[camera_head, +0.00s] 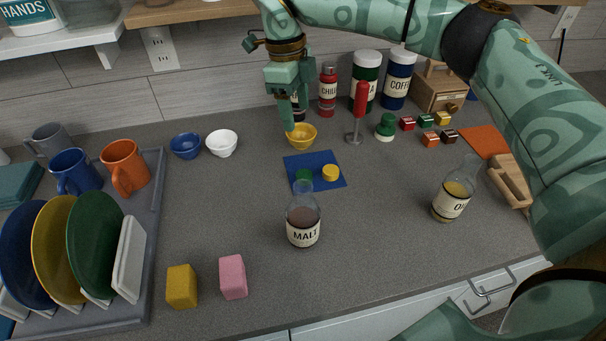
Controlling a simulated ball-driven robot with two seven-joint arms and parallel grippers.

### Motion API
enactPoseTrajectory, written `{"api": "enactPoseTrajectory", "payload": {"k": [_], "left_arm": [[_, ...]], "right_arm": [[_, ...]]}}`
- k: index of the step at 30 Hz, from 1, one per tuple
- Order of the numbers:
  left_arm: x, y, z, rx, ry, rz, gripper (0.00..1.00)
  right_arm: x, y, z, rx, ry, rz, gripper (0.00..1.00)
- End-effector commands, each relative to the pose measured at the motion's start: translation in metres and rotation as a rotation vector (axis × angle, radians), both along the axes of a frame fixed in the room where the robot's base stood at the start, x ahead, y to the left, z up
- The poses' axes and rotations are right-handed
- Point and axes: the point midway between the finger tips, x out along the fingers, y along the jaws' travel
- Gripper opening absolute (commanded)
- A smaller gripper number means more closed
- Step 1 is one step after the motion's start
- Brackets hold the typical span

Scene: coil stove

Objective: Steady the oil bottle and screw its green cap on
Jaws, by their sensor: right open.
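The oil bottle (452,202), clear with yellow liquid and a cream label, stands upright on the right of the counter. No cap shows on its neck. The green cap (303,175) lies on a blue mat (322,158) at the middle, partly hidden behind the malt bottle's neck. A yellow cap (331,172) lies to its right. My right gripper (291,122) points down, open, behind the mat and in front of part of a yellow bowl (303,138). It is apart from the oil bottle and the green cap. My left gripper is not in view.
The malt bottle (303,228) stands just in front of the mat. Yellow (181,287) and pink (233,277) blocks lie at front left. A dish rack (147,225) is at far left. A wooden object (511,182) stands right of the oil bottle. Counter between both bottles is clear.

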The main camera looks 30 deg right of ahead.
Motion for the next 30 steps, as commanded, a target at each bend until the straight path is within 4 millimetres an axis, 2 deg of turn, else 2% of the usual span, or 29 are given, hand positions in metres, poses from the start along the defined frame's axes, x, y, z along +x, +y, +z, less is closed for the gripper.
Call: {"api": "enactPoseTrajectory", "payload": {"k": [5,15,19,24,30], "left_arm": [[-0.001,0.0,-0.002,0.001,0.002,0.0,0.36],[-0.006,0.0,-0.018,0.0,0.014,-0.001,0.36],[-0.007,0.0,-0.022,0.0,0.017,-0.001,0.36],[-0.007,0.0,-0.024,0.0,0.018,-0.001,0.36],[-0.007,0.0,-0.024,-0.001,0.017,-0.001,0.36]], "right_arm": [[-0.001,0.0,-0.008,0.002,0.003,0.003,0.61],[-0.008,-0.004,-0.079,0.003,0.006,0.003,0.61],[-0.01,-0.006,-0.1,0.003,0.003,0.002,0.61],[-0.011,-0.007,-0.111,0.002,0.001,0.002,0.61],[-0.011,-0.007,-0.111,0.002,-0.001,0.002,0.61]]}}
